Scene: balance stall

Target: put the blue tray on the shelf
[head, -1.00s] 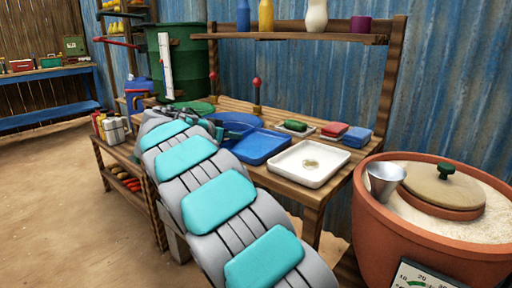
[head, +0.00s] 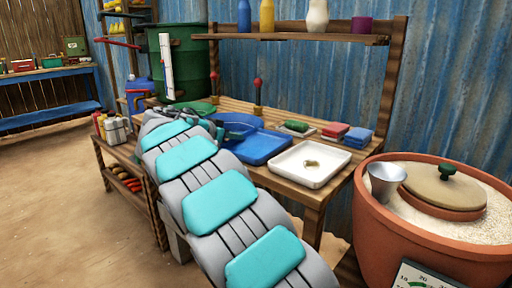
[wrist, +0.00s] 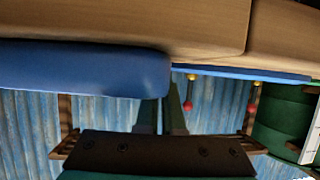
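The blue tray (head: 262,148) lies on the wooden table, between a round blue pan and a white tray. A wooden shelf (head: 284,37) above the table carries bottles and a purple cup. My gripper (head: 216,130) is low over the table at the tray's left side, partly hidden behind my arm. In the wrist view, which looks upside down, a blue edge, seemingly the tray's (wrist: 80,70), crosses the left half. My two dark fingers (wrist: 162,110) reach up to its end with a narrow gap between them. The tips are partly hidden, so I cannot tell whether they grip it.
The white tray (head: 306,164) holds a small brownish item. A green item, red blocks and blue blocks (head: 357,136) sit behind it. The blue pan (head: 236,123) and red-topped posts stand close to my gripper. A terracotta tub (head: 425,230) stands at right; floor at left is clear.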

